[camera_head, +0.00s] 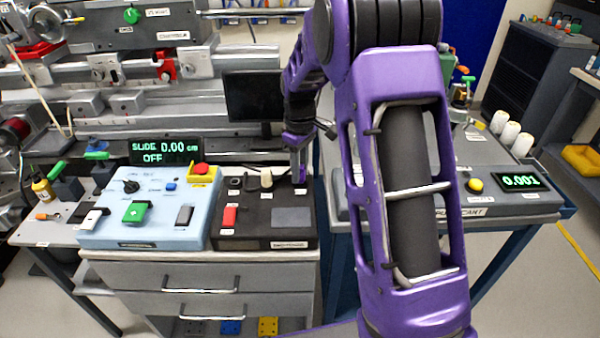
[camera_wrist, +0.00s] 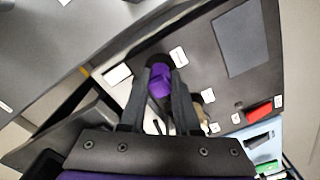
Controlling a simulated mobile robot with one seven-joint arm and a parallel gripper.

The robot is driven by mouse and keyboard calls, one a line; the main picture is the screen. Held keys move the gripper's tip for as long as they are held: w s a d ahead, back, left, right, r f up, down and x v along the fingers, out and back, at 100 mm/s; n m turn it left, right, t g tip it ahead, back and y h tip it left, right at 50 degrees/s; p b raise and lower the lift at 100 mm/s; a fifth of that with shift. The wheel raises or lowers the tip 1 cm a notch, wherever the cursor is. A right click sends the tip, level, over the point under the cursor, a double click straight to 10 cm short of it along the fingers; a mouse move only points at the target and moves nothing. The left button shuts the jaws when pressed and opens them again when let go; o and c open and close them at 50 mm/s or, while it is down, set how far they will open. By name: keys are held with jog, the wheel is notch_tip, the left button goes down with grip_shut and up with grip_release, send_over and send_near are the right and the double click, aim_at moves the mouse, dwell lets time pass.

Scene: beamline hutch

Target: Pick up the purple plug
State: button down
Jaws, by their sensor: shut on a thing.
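The purple plug (camera_wrist: 160,82) is between the fingertips of my gripper (camera_wrist: 158,95) in the wrist view. My gripper is shut on it. The plug is close over the dark panel (camera_wrist: 205,75), and I cannot tell if it still touches the panel. In the head view my gripper (camera_head: 298,172) points down at the back right of the same dark panel (camera_head: 262,230). The plug itself is hard to tell apart from my purple arm there.
The panel also carries a red switch (camera_head: 229,217), a beige plug (camera_head: 266,179) and a grey pad (camera_head: 291,217). A light blue control box (camera_head: 155,215) stands to its left. A black monitor (camera_head: 252,96) is behind. A grey bench unit (camera_head: 500,200) stands to the right.

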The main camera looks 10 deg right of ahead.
notch_tip(320, 180, up, 10)
jog(key=shift+r+p, duration=0.1)
jog(key=shift+p, duration=0.8)
jog(key=shift+w+a, duration=0.1)
jog(key=shift+a, duration=0.05)
